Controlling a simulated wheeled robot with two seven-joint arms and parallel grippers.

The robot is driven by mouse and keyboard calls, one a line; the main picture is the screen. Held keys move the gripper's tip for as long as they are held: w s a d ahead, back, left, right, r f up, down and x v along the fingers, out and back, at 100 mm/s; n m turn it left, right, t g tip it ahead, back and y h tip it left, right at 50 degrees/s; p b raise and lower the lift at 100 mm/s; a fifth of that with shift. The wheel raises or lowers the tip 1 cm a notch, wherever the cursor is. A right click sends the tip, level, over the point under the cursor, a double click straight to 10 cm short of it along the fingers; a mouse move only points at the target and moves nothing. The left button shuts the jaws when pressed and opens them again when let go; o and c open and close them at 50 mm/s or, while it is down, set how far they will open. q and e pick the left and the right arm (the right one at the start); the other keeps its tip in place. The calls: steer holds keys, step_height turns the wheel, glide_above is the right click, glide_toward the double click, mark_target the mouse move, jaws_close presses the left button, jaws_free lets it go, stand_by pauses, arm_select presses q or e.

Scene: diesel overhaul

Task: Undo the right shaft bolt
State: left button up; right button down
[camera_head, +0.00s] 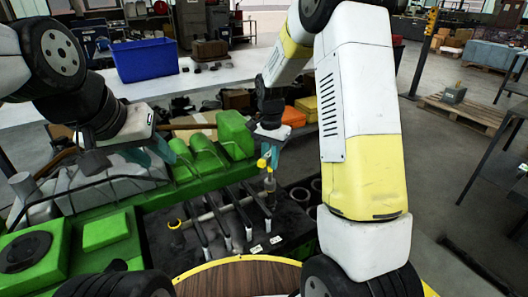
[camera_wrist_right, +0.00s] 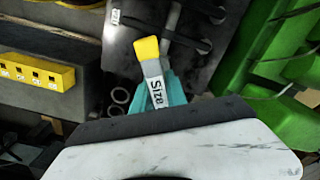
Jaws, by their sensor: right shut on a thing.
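The rocker shaft (camera_head: 215,215) lies across the dark top of the green engine, with several rocker arms along it. A yellow-marked bolt (camera_head: 176,226) is at its left end, and the right shaft bolt (camera_head: 270,184) is at its right end. My right gripper (camera_head: 268,149) is above the right end, its teal fingers shut on a yellow-tipped tool (camera_head: 263,163). The tool's labelled grey body (camera_wrist_right: 154,80) shows between the fingers in the wrist view. Whether the tool touches the bolt is unclear. My left gripper (camera_head: 162,151) is over the grey engine part; its fingers are partly hidden.
Green raised covers (camera_head: 235,133) stand behind the shaft. A blue bin (camera_head: 146,60) is on the white table at the back. In the wrist view, a yellow socket holder (camera_wrist_right: 36,70) is at left and green engine casing (camera_wrist_right: 288,80) at right.

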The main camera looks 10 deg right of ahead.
steer(key=n, duration=0.7)
steer(key=shift+d, duration=0.1)
steer(key=n, duration=0.6)
steer(key=shift+w+r+n, duration=0.1)
steer(key=shift+n, duration=0.2)
steer(key=n, duration=0.6)
steer(key=shift+n, duration=0.4)
steer(key=n, duration=0.7)
steer(key=shift+r, duration=0.1)
